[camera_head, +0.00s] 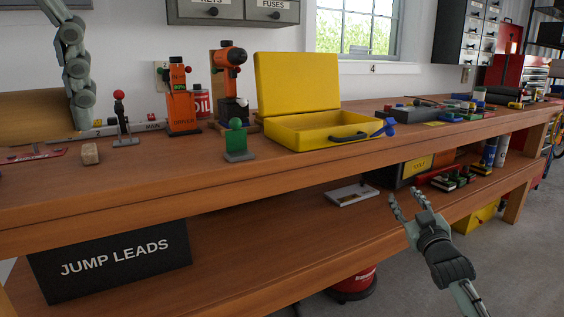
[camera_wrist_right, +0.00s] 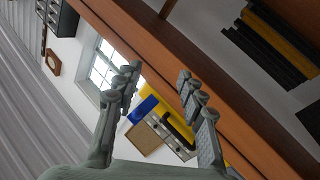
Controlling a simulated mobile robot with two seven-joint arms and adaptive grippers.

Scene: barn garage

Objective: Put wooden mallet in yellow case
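The yellow case (camera_head: 305,135) stands on the bench with its lid (camera_head: 298,82) raised. Its tray looks empty from here, with a dark handle on the front. No whole mallet shows clearly; a small wooden block (camera_head: 90,153) lies at the left of the bench and may be its head. My right gripper (camera_head: 406,194) is open and empty, in front of the bench edge and below the case. Its spread fingers also show in the right wrist view (camera_wrist_right: 157,76). My left arm hangs at the upper left, near the bench back; its finger state is unclear.
A green figure-like item (camera_head: 236,138) stands left of the case. An orange driver holder (camera_head: 182,105) and orange drill (camera_head: 230,62) stand behind. A blue item (camera_head: 385,128) is at the case's right front. The front left bench top is largely clear.

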